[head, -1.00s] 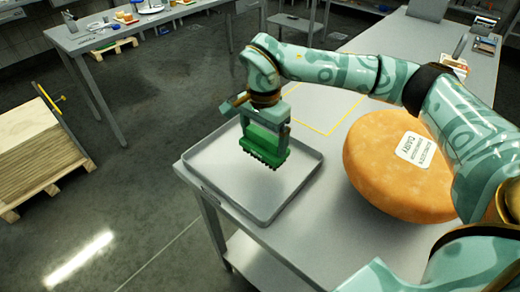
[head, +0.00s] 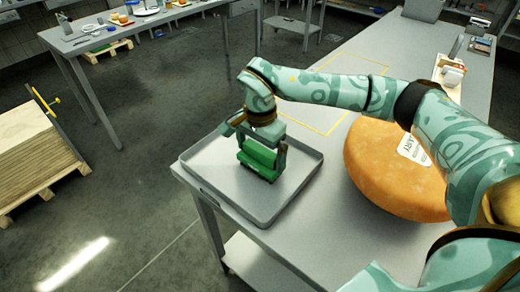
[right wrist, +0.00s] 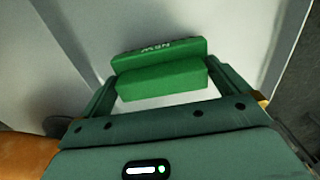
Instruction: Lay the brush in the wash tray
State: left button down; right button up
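The green brush (head: 259,158) is over the floor of the grey wash tray (head: 213,190), inside its rim, toward the right side. I cannot tell whether its underside touches the floor. My right gripper (head: 262,150) reaches down from above with one finger at each end of the brush, and looks shut on it. In the right wrist view, the brush (right wrist: 160,82) lies between the fingertips, with pale tray surface around it. My left gripper is not in view.
A large orange cheese wheel (head: 385,175) stands on the grey table (head: 300,225), right of the tray and under my right arm. A yellow outline (head: 322,132) marks bare tabletop behind. The tray sits by the table's left edge. A wooden pallet stack (head: 35,150) stands at far left.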

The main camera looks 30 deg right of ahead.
aim_at(260, 150)
notch_tip(260, 150, up, 12)
jog(key=p, duration=0.3)
jog(key=shift+r, duration=0.15)
dwell(0.4)
